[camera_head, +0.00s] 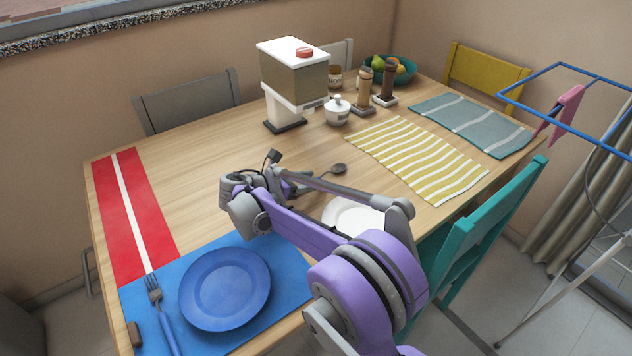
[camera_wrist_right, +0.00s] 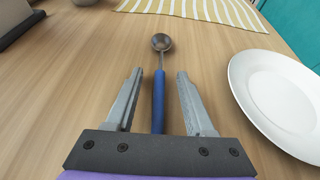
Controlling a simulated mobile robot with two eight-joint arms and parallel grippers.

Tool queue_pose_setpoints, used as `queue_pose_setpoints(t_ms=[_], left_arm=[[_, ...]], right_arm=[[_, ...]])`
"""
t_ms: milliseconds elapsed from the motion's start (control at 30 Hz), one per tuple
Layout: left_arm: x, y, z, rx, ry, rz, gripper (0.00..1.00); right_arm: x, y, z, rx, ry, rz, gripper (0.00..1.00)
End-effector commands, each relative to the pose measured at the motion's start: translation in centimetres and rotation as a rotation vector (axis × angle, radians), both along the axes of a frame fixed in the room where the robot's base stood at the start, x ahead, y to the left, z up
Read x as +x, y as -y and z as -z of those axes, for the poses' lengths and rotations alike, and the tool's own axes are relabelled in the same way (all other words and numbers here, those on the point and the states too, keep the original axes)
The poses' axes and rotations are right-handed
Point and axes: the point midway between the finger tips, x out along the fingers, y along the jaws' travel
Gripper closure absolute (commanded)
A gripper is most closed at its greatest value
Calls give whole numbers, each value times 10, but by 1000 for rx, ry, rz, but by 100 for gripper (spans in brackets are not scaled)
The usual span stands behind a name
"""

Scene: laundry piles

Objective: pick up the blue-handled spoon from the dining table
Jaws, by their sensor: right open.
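The blue-handled spoon (camera_wrist_right: 158,98) lies on the dining table (camera_wrist_right: 60,90), with its grey bowl pointing away from my right gripper (camera_wrist_right: 159,76). In the right wrist view the gripper is open, with one finger on each side of the blue handle and a visible gap on both sides. The near end of the handle is hidden behind the gripper's body. In the head view only the spoon's bowl (camera_head: 339,169) and a little of its neck show; my right arm covers the rest. My left gripper is not in view.
A white plate (camera_wrist_right: 285,100) lies close to the right of the gripper. A blue plate (camera_head: 225,288), a fork (camera_head: 160,305) and a red runner (camera_head: 132,215) are at the table's near left.

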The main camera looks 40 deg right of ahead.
Motion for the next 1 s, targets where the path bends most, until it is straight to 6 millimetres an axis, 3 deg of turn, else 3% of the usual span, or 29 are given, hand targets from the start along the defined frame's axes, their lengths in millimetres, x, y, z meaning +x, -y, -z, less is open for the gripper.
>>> queue_pose_setpoints(t_ms=[33, 333, 767, 867, 1000], left_arm=[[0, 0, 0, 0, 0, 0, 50], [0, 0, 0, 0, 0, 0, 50], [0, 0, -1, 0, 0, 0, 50], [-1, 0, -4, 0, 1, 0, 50], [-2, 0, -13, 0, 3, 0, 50]], right_arm=[[0, 0, 0, 0, 0, 0, 46], [0, -1, 0, 0, 0, 0, 100], [0, -1, -2, 0, 0, 0, 100], [0, -1, -10, 0, 1, 0, 100], [-1, 0, -36, 0, 1, 0, 100]])
